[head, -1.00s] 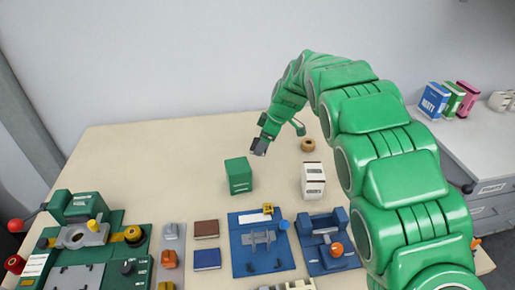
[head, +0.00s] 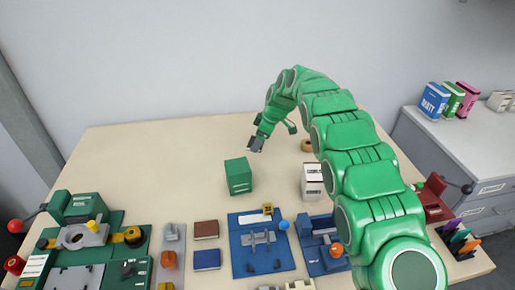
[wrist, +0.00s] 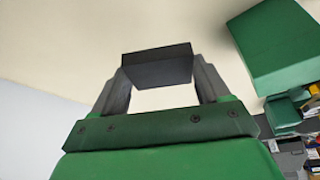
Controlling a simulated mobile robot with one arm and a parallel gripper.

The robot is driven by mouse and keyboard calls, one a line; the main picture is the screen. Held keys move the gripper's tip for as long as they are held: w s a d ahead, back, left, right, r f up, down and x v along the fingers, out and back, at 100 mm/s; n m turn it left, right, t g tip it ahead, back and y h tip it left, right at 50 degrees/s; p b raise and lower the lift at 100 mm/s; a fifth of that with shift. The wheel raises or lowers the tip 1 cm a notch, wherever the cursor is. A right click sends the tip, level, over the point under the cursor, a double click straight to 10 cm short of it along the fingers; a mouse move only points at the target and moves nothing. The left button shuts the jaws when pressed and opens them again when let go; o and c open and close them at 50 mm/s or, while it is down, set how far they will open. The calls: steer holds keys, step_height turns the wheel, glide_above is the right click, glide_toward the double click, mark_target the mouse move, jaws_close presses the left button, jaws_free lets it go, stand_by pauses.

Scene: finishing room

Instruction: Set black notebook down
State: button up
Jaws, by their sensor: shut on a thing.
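The black notebook (wrist: 157,66) is a small dark block held between the fingertips of my gripper (wrist: 155,82) in the wrist view. In the head view my gripper (head: 256,144) is above the back middle of the table (head: 140,150), behind the green box (head: 238,176). The notebook is too small and dark there to tell from the fingers. Whether it touches the table cannot be told. The green box also shows at the upper right of the wrist view (wrist: 278,45).
A white box (head: 312,180) and a brown ring (head: 306,145) stand to the right. A brown notebook (head: 206,230), a blue notebook (head: 207,259), a blue fixture (head: 260,245) and a green machine (head: 85,250) lie along the front. The table's back left is clear.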

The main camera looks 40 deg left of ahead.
mark_target(254, 154)
steer(key=shift+w+a+f, duration=0.4)
steer(key=shift+a+f, duration=0.05)
steer(key=shift+f, duration=0.25)
steer(key=shift+w+a+f, duration=0.4)
steer(key=shift+f, duration=0.3)
steer(key=shift+f, duration=0.1)
steer(key=shift+w+a+f, duration=0.15)
steer(key=shift+w+f, duration=0.05)
steer(key=shift+f, duration=1.55)
steer(key=shift+f, duration=0.1)
steer(key=o, duration=1)
steer(key=shift+o, duration=0.2)
